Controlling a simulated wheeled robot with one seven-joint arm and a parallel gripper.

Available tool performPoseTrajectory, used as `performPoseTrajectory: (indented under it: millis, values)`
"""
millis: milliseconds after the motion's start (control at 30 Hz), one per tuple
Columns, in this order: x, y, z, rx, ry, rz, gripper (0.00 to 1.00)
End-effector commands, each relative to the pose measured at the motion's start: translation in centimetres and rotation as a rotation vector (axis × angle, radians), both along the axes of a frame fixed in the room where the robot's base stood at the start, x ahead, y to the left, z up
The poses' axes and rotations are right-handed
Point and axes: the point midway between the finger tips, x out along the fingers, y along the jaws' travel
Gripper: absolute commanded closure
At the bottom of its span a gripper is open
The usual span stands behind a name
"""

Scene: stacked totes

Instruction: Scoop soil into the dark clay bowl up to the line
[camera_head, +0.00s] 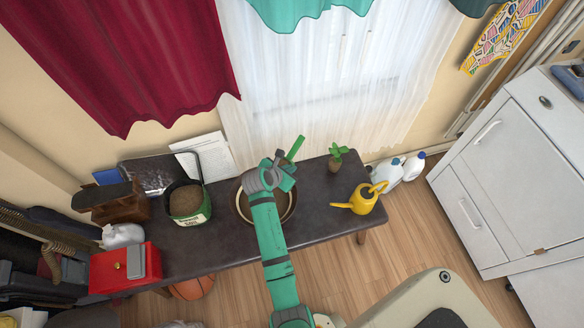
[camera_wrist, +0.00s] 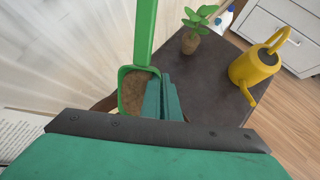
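My gripper (camera_head: 272,177) is above the table and appears shut on the green scoop (camera_head: 296,148). In the wrist view, the scoop (camera_wrist: 145,35) has its handle pointing up, and its pan beside my fingers (camera_wrist: 165,98) holds brown soil (camera_wrist: 134,92). The clay bowl (camera_head: 290,214) is on the table under my gripper and arm, which hide much of it. Its inside looks brown; the line and the soil level cannot be made out. The soil bucket (camera_head: 191,217), dark with a green and white label, stands left of the bowl with brown soil inside.
On the dark table (camera_head: 225,237), a small potted plant (camera_head: 335,160) and a yellow watering can (camera_head: 362,200) stand to the right. A red box (camera_head: 110,270) is at the left end. Paper sheets (camera_head: 205,155) stand behind the bucket, and a white curtain hangs behind the table.

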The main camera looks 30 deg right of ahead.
Motion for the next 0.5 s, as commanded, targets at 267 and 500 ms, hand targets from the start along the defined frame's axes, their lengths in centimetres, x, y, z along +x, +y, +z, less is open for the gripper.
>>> performPoseTrajectory:
  millis: [267, 500]
  values:
    - [-0.2, 0.9, 0.8, -0.163, -0.040, 0.003, 1.00]
    - [-0.3, 1.4, 1.2, -0.262, -0.065, 0.002, 1.00]
